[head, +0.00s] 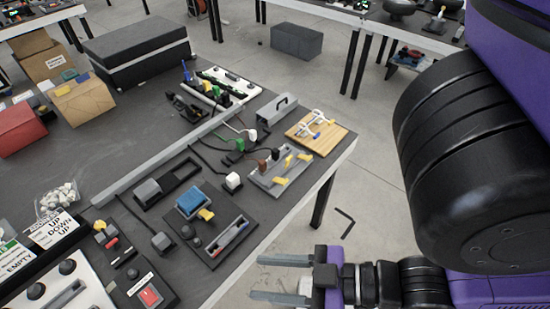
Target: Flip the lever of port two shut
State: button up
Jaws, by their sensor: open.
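A light grey panel (267,182) lies on the table right of centre and carries several yellow levers (279,180). Brown and black plugs (262,166) on dark cables sit at its left part. I cannot read any port numbers, so I cannot tell which lever belongs to port two, nor whether it is shut. My gripper (256,278) is at the bottom centre, in front of the table's near edge. Its two grey fingers point left and are spread wide with nothing between them. It is apart from the panel, which lies farther off in the picture.
A board with a blue block (190,202) and another yellow lever lies left of the panel. A wooden board with white handles (315,130) lies behind it. A white plug (232,182) stands between. A grey rail (165,160) crosses the table.

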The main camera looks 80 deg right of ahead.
aim_at(288, 160)
jog(key=i+j, duration=0.3)
jog(key=z, duration=0.4)
jog(key=j+z, duration=0.1)
jog(key=z, duration=0.75)
jog(key=j+z, duration=0.1)
jog(key=z, duration=0.3)
jog(key=j+z, duration=0.1)
jog(key=z, duration=0.3)
